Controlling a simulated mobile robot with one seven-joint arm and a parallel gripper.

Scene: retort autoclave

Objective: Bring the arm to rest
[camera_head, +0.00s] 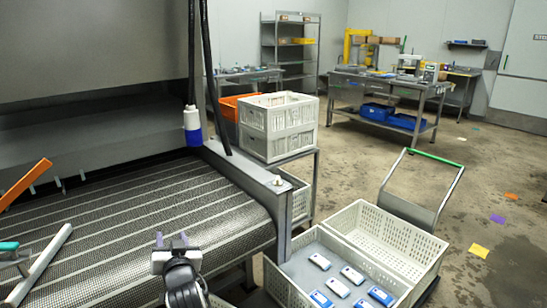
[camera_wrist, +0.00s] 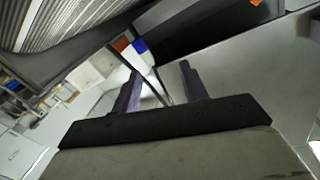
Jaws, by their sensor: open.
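My gripper (camera_head: 171,241) is low in the head view, in front of or over the near part of the conveyor belt (camera_head: 125,235); the height of the gap cannot be told. In the wrist view my gripper (camera_wrist: 160,72) has its two fingers apart, with nothing held between them. My arm reaches up from the bottom edge of the head view.
A white crate (camera_head: 398,222) and a grey tray (camera_head: 320,245) with several blue-and-white packs stand right of the belt. Another crate (camera_head: 280,117) sits on a stand. Open floor (camera_head: 480,180) lies at right.

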